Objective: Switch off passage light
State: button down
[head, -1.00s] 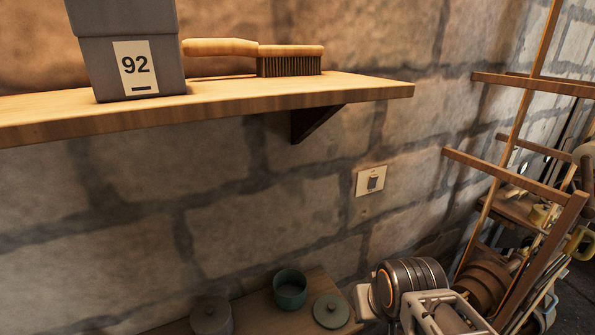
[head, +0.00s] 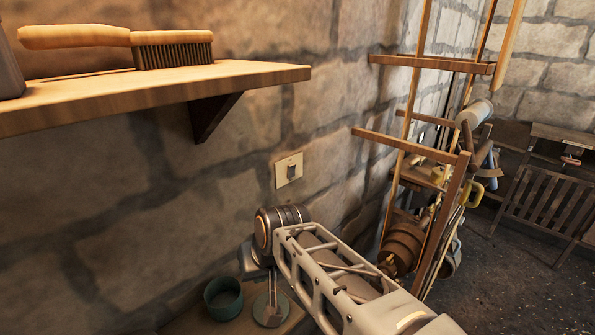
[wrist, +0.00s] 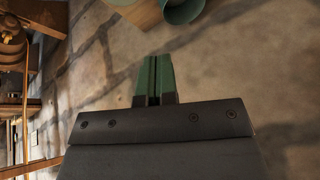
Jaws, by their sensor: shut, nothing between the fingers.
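The light switch (head: 289,170) is a small pale square plate with a dark rocker, set in the stone wall below and right of the shelf in the head view. I cannot tell which way its rocker is tipped. My arm reaches up from the lower right, and its rounded joint is below the switch, apart from it in the picture. My gripper (wrist: 154,62) shows in the wrist view with its green fingertips together and nothing between them, before the stone wall.
A wooden shelf (head: 150,96) with a brush (head: 172,50) juts out at upper left. A green pot (head: 223,297) and a lid (head: 270,309) sit on a low surface below. A wooden rack (head: 455,200) stands right of the switch. Dark floor (head: 500,270) lies open at right.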

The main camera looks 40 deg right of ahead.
jog(key=w+d+r+m+t+y+b, duration=0.2)
jog(key=w+d+r+m+t+b, duration=0.1)
jog(key=w+d+m, duration=0.65)
jog(key=d+r+m+t+b, duration=0.1)
jog(key=d+r+m+t, duration=0.1)
jog(key=d, duration=0.7)
jog(key=d+r+m+t+b, duration=0.1)
jog(key=d+r+t, duration=0.2)
jog(key=d, duration=0.6)
jog(key=shift+r+m+h, duration=0.35)
jog(key=shift+r+h, duration=0.05)
jog(key=shift+r, duration=0.35)
jog(key=shift+w+a, duration=0.15)
jog(key=shift+w, duration=0.05)
jog(key=p, duration=0.3)
send_near(292, 168)
notch_tip(292, 168, down, 3)
jog(key=w, duration=0.3)
jog(key=w+a+p, duration=0.1)
jog(key=w, duration=0.1)
jog(key=shift+w+a, duration=0.1)
jog(key=shift+w, duration=0.55)
